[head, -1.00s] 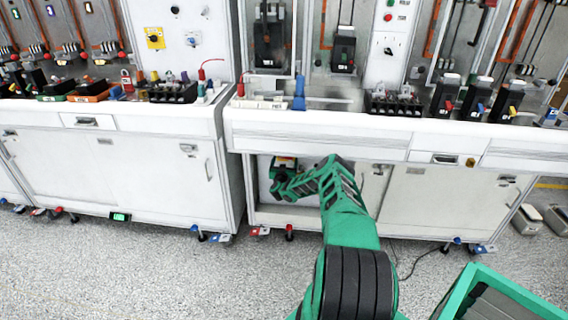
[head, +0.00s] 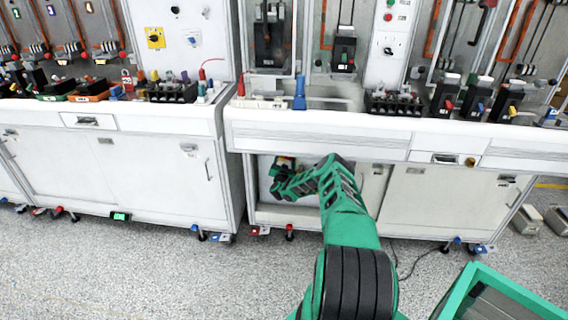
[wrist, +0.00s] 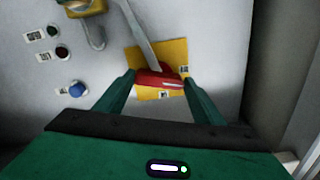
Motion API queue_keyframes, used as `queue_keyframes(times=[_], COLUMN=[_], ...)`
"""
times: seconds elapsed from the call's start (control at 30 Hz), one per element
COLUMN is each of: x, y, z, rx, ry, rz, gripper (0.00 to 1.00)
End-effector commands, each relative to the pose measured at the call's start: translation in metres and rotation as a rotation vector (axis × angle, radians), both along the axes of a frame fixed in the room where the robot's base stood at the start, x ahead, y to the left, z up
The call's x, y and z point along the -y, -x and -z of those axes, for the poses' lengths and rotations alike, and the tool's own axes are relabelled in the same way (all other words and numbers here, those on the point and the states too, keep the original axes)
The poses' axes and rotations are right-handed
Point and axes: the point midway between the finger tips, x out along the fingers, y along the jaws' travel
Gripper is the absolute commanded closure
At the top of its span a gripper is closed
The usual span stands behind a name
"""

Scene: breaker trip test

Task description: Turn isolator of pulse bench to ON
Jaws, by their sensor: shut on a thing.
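The isolator has a red handle (wrist: 158,79) in front of a yellow plate (wrist: 176,52) on a pale panel, seen in the wrist view. My gripper (wrist: 158,82) has a finger on either side of the red handle and is shut on it. The handle lies nearly level across the picture, slightly tilted. A grey bar crosses the plate just above it. In the head view my gripper is inside the open bay under the right bench (head: 330,133), and my wrist mostly hides the isolator there. I cannot read any ON or OFF mark.
In the wrist view a blue button (wrist: 78,89), small red and dark green buttons, and a yellow padlock-like part (wrist: 88,8) sit left of the handle. A bay wall (wrist: 296,90) stands close on the right. Closed cabinet doors flank the bay; the floor in front is mostly clear.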

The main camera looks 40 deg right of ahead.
Motion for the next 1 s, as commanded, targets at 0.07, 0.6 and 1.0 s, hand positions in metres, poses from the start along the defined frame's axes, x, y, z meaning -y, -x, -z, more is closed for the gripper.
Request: queue_keyframes(times=[0.07,0.6,1.0], x=[0.0018,0.0038,0.0050], y=[-0.0001,0.0013,0.0027], z=[-0.0017,-0.0016,-0.0005], rx=[0.055,0.446,0.726], ry=[-0.045,-0.377,-0.615], rz=[0.001,0.005,0.007], gripper=[0.60,0.60,0.60])
